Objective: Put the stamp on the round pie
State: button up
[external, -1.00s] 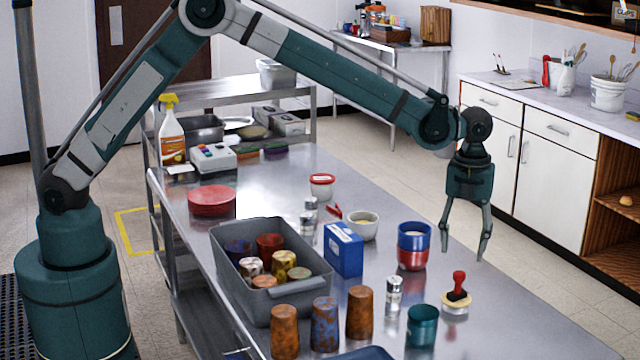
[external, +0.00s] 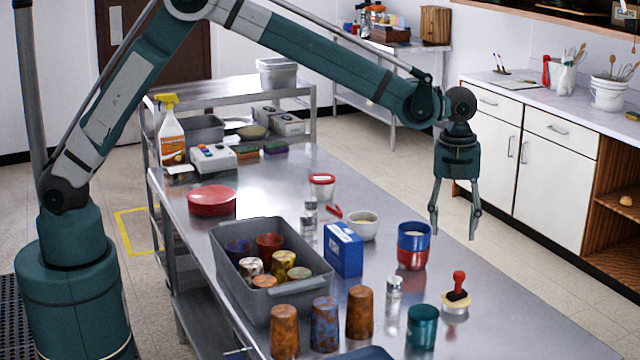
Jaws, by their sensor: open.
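The stamp (external: 459,283) has a red knob handle and a dark base. It stands upright on a small, round, pale yellow disc that looks like the round pie (external: 455,307), near the right edge of the steel table. The stamp's base appears to rest on the disc's top. My gripper (external: 453,234) is open and empty, pointing down. In the picture it hangs above the stamp, clear of it, with its fingers apart.
A red-and-blue cup (external: 413,247), a shaker (external: 394,291) and a teal cup (external: 422,327) stand left of the stamp. A blue box (external: 343,250) and a grey bin (external: 228,260) of cups are farther left. The table's right edge is clear.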

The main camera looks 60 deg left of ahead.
jog(key=s+a+r+n+t, duration=0.2)
jog(key=s+a+r+n, duration=0.4)
jog(key=s+a+r, duration=0.55)
jog(key=s+a+r+n+t, duration=0.1)
jog(key=s+a+r+n, duration=0.65)
jog(key=a, duration=0.75)
jog(key=s+a+f+n+t, duration=0.2)
jog(key=s+a+n, duration=0.4)
jog(key=s, duration=0.7)
jog(key=s+a+f+n+t, duration=0.1)
jog(key=s+a+f+n, duration=0.2)
jog(key=s, duration=1.1)
jog(key=a+n, duration=0.3)
jog(key=a, duration=0.3)
jog(key=shift+t, duration=0.4)
jog(key=shift+s+a, duration=0.1)
